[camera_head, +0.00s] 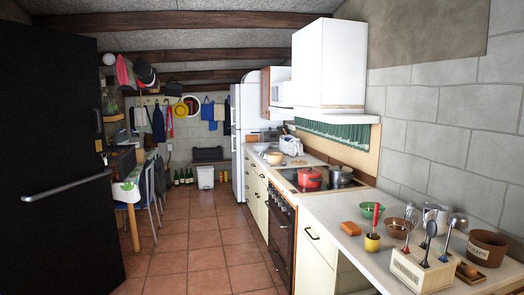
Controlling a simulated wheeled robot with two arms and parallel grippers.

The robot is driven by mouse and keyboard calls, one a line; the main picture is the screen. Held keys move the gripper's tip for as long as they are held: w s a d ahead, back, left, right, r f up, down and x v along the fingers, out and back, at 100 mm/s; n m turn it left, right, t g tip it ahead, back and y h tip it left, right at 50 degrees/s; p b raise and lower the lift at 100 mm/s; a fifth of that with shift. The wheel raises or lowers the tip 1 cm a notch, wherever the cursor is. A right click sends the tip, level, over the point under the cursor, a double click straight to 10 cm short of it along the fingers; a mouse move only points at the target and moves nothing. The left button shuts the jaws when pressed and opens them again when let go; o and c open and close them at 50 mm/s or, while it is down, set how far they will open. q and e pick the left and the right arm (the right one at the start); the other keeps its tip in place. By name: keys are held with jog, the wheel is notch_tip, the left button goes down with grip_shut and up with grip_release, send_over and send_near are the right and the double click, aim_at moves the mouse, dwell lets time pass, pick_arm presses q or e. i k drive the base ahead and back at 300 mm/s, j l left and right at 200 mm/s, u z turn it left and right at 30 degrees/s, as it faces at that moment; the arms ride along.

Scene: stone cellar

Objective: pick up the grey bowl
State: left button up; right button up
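I cannot make out a bowl that is clearly grey. A green bowl (371,211) stands on the near counter at the right, left of a metal whisk. A small brown bowl (397,228) sits in front of the whisk. A pale tan bowl (275,158) stands on the far counter beyond the stove; it is small in the view. Neither of my grippers shows in the head view.
The near counter (335,207) also holds a utensil box (423,272), a yellow cup (372,243) and a brown pot (486,248). A red pot (309,178) stands on the stove. A black door (50,160) fills the left; the tiled floor (205,240) between is clear.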

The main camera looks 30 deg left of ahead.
aim_at(259, 147)
jog(key=i+j+u, duration=0.6)
jog(key=i+j, duration=0.15)
jog(key=i+j+u, duration=0.3)
jog(key=i, duration=0.15)
jog(key=i+j+u, duration=0.1)
jog(key=i+u, duration=0.5)
jog(key=i, duration=2.7)
jog(key=i+z, duration=0.1)
jog(key=i, duration=0.5)
jog(key=i+j+z, duration=0.1)
jog(key=i, duration=0.5)
jog(key=i+j+z, duration=0.1)
jog(key=i, duration=0.5)
jog(key=i+j+z, duration=0.15)
jog(key=i, duration=0.45)
